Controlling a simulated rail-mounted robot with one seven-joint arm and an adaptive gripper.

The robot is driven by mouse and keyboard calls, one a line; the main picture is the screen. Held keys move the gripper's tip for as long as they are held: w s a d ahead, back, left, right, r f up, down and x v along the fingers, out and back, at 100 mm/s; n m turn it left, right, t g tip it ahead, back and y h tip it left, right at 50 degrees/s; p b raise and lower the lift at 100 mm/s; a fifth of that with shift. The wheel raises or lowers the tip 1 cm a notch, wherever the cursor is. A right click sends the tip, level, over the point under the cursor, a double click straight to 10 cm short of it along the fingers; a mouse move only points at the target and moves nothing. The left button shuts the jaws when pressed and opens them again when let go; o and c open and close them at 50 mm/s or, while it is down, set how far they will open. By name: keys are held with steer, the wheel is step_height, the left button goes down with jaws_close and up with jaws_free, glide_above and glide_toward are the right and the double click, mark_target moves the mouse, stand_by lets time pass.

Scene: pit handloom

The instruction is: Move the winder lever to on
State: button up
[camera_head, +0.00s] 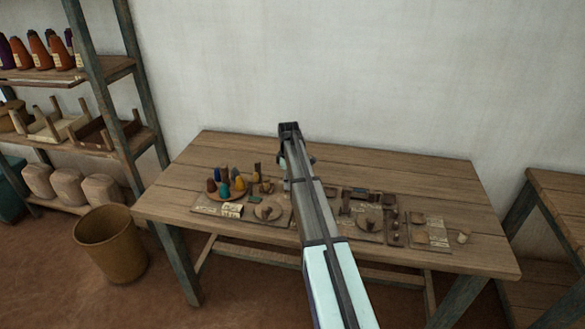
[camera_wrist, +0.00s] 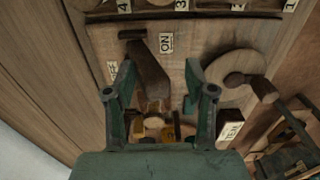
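In the wrist view, the winder lever (camera_wrist: 148,72) looks like a dark brown wooden bar on a pale board. An ON label (camera_wrist: 166,42) lies right of its upper part. Another label (camera_wrist: 112,70), apparently OFF, lies on the left, partly hidden by a finger. The bar's dark upper end (camera_wrist: 132,34) lies between the labels' columns; its exact setting is hard to tell. My gripper (camera_wrist: 159,72) is open, with one green finger on each side of the bar and no clear contact. In the head view, my arm hides the gripper's fingers and the lever.
A round disc with a crank knob (camera_wrist: 262,88) lies right of the gripper. Yellow-brown parts (camera_wrist: 155,112) sit between the fingers. The workbench (camera_head: 400,165) holds coloured cones (camera_head: 225,188) and boards of small parts (camera_head: 365,222). Its back strip is clear. A bin (camera_head: 110,243) stands left.

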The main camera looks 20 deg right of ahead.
steer(key=shift+r+p, duration=1.45)
steer(key=shift+r, duration=1.9)
steer(key=shift+w, duration=0.1)
